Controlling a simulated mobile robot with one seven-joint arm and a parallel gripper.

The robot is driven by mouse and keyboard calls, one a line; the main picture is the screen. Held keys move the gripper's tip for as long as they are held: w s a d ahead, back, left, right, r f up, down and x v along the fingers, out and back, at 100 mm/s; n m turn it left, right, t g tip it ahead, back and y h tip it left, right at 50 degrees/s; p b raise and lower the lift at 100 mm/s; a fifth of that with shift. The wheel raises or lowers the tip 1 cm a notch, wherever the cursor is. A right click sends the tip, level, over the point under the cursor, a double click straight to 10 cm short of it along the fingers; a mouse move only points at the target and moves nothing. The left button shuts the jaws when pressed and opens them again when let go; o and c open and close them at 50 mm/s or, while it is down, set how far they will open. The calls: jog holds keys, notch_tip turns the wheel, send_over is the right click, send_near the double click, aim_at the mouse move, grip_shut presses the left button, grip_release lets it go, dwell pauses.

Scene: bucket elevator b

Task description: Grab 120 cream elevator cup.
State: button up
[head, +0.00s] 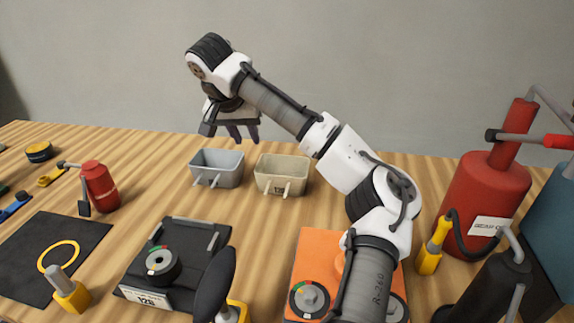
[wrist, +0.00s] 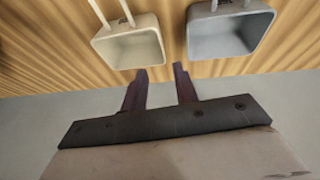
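The cream elevator cup (head: 284,163) stands on the wooden bench in the head view, with a small dark-marked label and two prongs on its near side. In the wrist view the cream cup (wrist: 128,48) is at the upper left, its open mouth showing empty. My gripper (head: 243,139) is above and behind the cups, between the grey and cream ones in the picture. In the wrist view my gripper (wrist: 160,70) has its two dark fingers apart with nothing between them. It does not touch either cup.
A grey-blue cup (head: 217,168) stands just left of the cream one. A dark fixture labelled 120 (head: 153,300) and an orange plate (head: 318,250) are in front. A red can (head: 99,187) is at left, a large red cylinder (head: 480,195) at right. Bare bench surrounds the cups.

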aim_at(259, 167)
jog(key=p+x, duration=0.1)
jog(key=x, duration=0.7)
jog(key=shift+w, duration=0.15)
jog(key=shift+p+x, duration=0.85)
jog(key=shift+x, duration=1.95)
grip_shut()
